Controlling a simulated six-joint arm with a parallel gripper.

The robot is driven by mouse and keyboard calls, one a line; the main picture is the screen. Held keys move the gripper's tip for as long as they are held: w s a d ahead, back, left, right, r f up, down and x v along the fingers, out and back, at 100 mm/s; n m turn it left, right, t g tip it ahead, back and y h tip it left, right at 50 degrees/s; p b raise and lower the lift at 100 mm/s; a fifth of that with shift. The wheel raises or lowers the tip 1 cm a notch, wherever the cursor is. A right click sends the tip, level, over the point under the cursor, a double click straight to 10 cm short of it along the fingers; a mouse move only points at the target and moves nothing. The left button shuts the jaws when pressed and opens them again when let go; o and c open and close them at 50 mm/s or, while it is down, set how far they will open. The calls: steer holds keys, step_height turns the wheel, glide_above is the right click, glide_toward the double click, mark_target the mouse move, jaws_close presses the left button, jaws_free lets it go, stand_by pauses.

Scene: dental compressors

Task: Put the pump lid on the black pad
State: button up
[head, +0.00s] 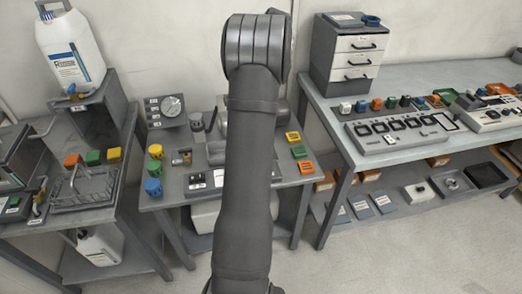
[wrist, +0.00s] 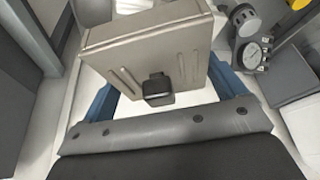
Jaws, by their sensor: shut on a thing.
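In the wrist view, my gripper (wrist: 160,82) has its two blue fingers on either side of a beige, box-shaped cover with ribbed faces, which looks like the pump lid (wrist: 125,62). The gripper is shut on it. A black knob or latch (wrist: 158,89) sticks out of the lid's near face. In the head view my arm hides the gripper and most of the lid. A dark flat rectangle (head: 215,153) shows just left of my arm on the middle table; I cannot tell whether it is the black pad.
The middle table (head: 170,205) holds a gauge box (head: 166,110), blue, green and yellow knobs at its left, and coloured blocks (head: 298,151) at its right. A left bench holds a wire basket (head: 85,187). A right bench carries a switch panel (head: 400,136). A gauge (wrist: 251,55) is close right of the lid.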

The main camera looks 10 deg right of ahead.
steer(key=s+d+f+m+h, duration=0.1)
steer(key=s+d+f+m, duration=0.2)
steer(key=s+f, duration=0.5)
steer(key=s+d+f+m+h, duration=0.15)
steer(key=s+d+f, duration=0.25)
steer(key=s+f, duration=0.45)
steer(key=shift+m+y, duration=0.25)
steer(key=shift+m, duration=0.1)
steer(key=w+a+f, duration=0.4)
steer(key=w+a, duration=0.1)
steer(key=w+a+f, duration=0.2)
steer(key=a, duration=0.1)
steer(key=shift+w+f, duration=0.15)
steer(key=shift+w, duration=0.15)
steer(key=shift+w+a+f, duration=0.1)
steer(key=shift+f, duration=1.95)
steer(key=shift+f, duration=0.15)
steer(key=o, duration=0.9)
